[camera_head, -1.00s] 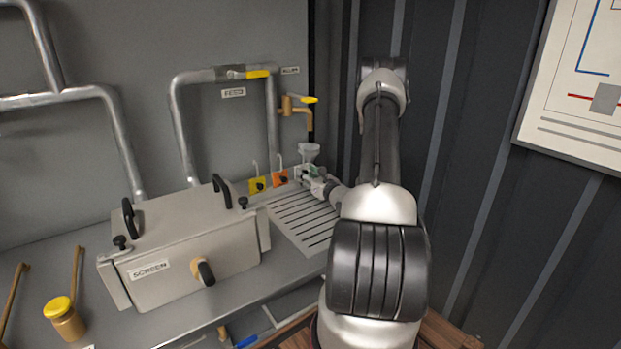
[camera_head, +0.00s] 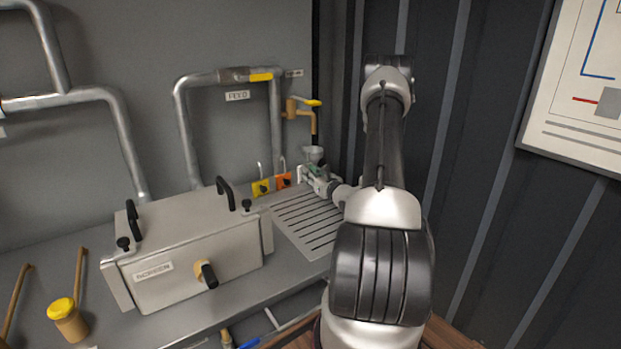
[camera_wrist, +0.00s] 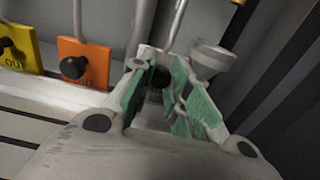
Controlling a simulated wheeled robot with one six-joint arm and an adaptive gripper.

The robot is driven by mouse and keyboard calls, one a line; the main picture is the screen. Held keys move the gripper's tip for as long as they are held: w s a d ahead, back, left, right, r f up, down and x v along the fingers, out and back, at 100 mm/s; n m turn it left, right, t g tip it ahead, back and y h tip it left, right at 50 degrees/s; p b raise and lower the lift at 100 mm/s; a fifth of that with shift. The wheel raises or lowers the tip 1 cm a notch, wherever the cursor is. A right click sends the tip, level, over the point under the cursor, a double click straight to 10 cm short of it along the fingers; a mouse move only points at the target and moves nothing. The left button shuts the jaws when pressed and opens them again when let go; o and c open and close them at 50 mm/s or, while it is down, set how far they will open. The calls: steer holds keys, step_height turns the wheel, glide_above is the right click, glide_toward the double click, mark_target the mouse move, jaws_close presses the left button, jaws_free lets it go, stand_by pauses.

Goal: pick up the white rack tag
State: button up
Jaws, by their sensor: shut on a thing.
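My gripper (camera_wrist: 162,78) has green-padded fingers and is at the far right end of the tag row, in front of the back wall. Its fingers are closed around the knob area of the white rack tag (camera_wrist: 152,116). Only a pale part of the tag shows between the fingers; the rest is hidden. In the head view my gripper (camera_head: 313,174) is small beside the orange tag, and the white tag is mostly covered. I cannot tell whether the tag is still on its hook.
An orange tag (camera_wrist: 84,64) and a yellow tag (camera_wrist: 18,48) hang just left. A grey funnel cup (camera_wrist: 212,56) is close on the right. A slotted drain plate (camera_head: 306,222) lies below, with the screen box (camera_head: 190,255) left of it.

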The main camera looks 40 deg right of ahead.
steer(key=shift+r, duration=1.55)
